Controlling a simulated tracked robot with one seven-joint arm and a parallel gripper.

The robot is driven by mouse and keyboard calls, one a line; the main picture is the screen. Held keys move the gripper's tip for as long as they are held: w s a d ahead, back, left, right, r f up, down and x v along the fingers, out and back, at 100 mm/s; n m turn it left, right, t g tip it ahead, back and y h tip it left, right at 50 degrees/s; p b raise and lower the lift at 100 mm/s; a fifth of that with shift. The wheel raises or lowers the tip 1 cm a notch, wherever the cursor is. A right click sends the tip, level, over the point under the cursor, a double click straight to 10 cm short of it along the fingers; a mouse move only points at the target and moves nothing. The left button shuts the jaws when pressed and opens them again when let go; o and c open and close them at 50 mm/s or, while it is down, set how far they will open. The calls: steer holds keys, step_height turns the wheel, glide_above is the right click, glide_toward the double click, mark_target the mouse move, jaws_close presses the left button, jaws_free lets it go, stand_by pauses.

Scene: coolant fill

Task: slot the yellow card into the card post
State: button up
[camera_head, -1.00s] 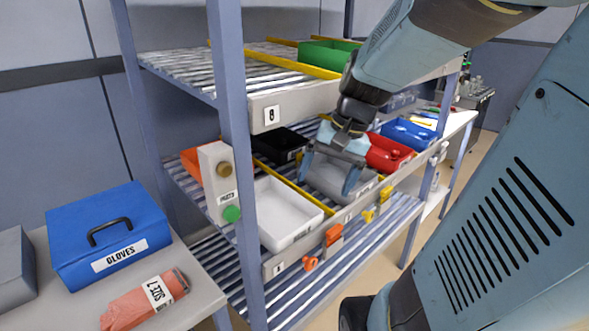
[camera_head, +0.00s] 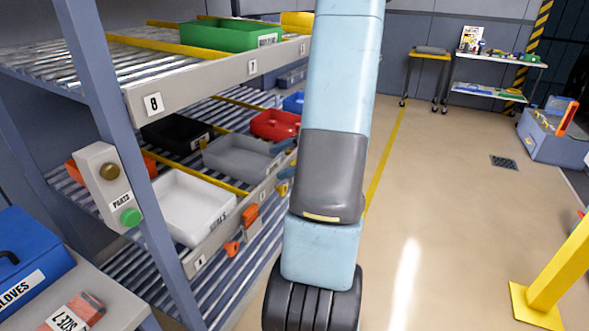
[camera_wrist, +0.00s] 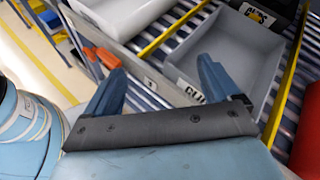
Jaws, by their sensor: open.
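My gripper (camera_wrist: 160,66) is open in the wrist view, with nothing between its two blue-grey fingers. It is over the front rail of the middle shelf, beside a grey bin (camera_wrist: 250,55). In the head view my arm hides most of it; only bluish finger parts show by the rail. Small orange and yellow pieces sit on the front rail, an orange one (camera_head: 249,215) and a yellow one (camera_head: 283,188) partly behind my arm. I cannot tell whether the yellow one is the card. I cannot identify a card post for certain.
The rack holds a white bin (camera_head: 192,205), a black bin (camera_head: 176,133), a red bin (camera_head: 274,124) and a green bin (camera_head: 230,36). A PARTS button box (camera_head: 112,185) is on its upright. A yellow post (camera_head: 552,280) stands at right. The floor between is clear.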

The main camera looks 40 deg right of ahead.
steer(key=s+d+f+m+t+h, duration=0.25)
steer(key=d+f+m+t, duration=0.25)
steer(key=d, duration=0.3)
steer(key=s+d+f+m+t+h, duration=0.2)
steer(key=s+d+f+m+t, duration=0.3)
steer(key=d, duration=0.4)
steer(key=x, duration=1.4)
steer(key=shift+w+d+f+m+g, duration=0.2)
steer(key=shift+w+f+m+g, duration=0.15)
steer(key=shift+w+f, duration=0.35)
steer(key=shift+s+f, duration=0.1)
steer(key=shift+s, duration=0.05)
steer(key=c, duration=1.1)
